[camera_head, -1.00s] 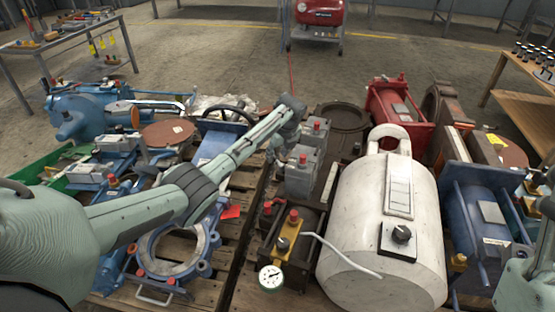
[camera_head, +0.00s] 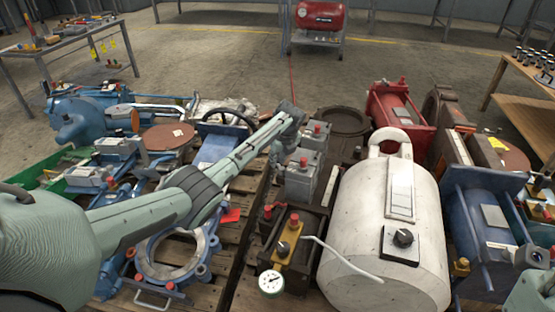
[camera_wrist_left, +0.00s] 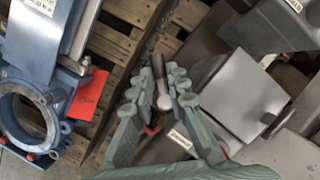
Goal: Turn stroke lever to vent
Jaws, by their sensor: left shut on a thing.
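My left gripper (camera_wrist_left: 157,98) is shut on the stroke lever in the left wrist view. The lever (camera_wrist_left: 163,100) is a dark bar with a pale rounded end, between the green-grey fingers. In the head view my left gripper (camera_head: 279,150) points down beside grey valve blocks (camera_head: 304,170) with red caps. There my own wrist hides most of the lever, and I cannot read its setting. Of my right arm only a piece shows at the lower right edge; its gripper is not in view.
A large white cylinder (camera_head: 350,225) stands just right of the blocks. A gauge (camera_head: 271,284) sits in front. A blue ring flange (camera_head: 160,272) and a red tag (camera_head: 231,216) lie left on the pallet.

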